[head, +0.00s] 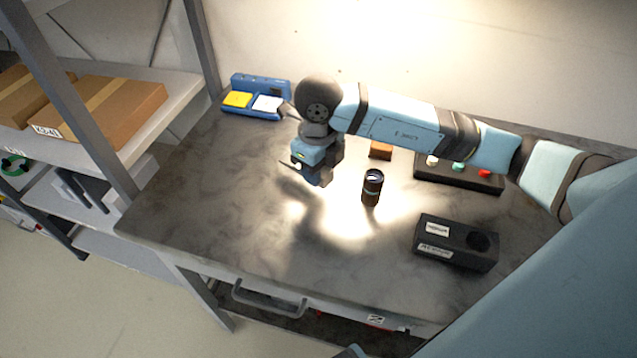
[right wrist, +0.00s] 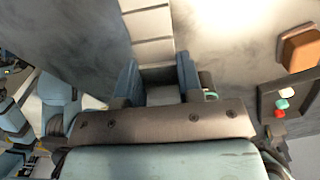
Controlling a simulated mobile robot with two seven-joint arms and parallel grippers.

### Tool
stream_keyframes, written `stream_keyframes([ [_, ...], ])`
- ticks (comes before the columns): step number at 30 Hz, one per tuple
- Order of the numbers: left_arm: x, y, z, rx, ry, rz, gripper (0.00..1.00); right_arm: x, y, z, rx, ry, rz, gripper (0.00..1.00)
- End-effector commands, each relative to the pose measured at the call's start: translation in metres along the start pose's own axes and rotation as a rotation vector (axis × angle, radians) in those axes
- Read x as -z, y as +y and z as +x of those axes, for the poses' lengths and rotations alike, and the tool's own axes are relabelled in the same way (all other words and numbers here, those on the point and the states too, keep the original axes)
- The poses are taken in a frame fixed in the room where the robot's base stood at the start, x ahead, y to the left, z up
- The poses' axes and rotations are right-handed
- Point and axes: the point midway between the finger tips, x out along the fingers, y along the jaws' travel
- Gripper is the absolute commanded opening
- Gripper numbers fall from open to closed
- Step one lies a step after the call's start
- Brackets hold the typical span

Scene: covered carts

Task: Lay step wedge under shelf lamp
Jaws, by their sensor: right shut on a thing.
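My right gripper (head: 312,175) is over the middle of the table (head: 205,215), pointing down. In the right wrist view its two blue fingers (right wrist: 158,85) are shut on a pale grey stepped piece, the step wedge (right wrist: 148,28), which sticks out beyond the fingertips. In the head view the gripper mostly hides the wedge, and I cannot tell whether it touches the table. The lamp itself does not show; a bright pool of light lies on the table around and right of the gripper. My left gripper is not in view.
A dark cylinder (head: 372,188) stands just right of the gripper. Behind are a brown block (head: 380,150) and a black button box (head: 450,177). A black box with a round hole (head: 455,243) is front right, a blue tray (head: 262,84) back left. The front left tabletop is clear.

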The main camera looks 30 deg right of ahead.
Motion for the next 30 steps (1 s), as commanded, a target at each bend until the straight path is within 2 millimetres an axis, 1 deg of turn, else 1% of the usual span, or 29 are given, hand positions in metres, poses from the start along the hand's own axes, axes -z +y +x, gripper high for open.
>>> stream_keyframes([
  [5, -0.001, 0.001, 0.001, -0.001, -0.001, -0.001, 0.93, 0.000, 0.000, 0.011, 0.000, -0.001, -0.001, 0.05],
  [9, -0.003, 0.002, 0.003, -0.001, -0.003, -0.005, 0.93, 0.000, 0.000, 0.033, -0.001, 0.001, 0.001, 0.05],
  [12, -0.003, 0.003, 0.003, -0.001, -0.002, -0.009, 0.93, 0.000, 0.000, 0.045, -0.001, 0.000, 0.000, 0.05],
  [20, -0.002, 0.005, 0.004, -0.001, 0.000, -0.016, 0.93, 0.000, 0.000, 0.046, 0.000, -0.003, -0.001, 0.05],
  [23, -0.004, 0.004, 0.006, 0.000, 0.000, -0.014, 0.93, 0.000, 0.000, 0.050, 0.000, -0.002, -0.001, 0.05],
  [24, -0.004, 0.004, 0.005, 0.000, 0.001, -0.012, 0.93, 0.000, 0.000, 0.050, 0.000, -0.002, -0.001, 0.36],
  [26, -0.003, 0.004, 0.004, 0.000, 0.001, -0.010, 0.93, 0.000, 0.000, 0.049, 0.000, -0.001, -0.001, 0.50],
  [27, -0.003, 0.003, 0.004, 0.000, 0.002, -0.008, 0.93, 0.000, 0.000, 0.049, 0.000, -0.001, -0.001, 0.59],
  [30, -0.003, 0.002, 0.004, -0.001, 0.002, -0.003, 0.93, 0.000, 0.000, 0.049, 0.000, -0.001, -0.001, 0.59],
])
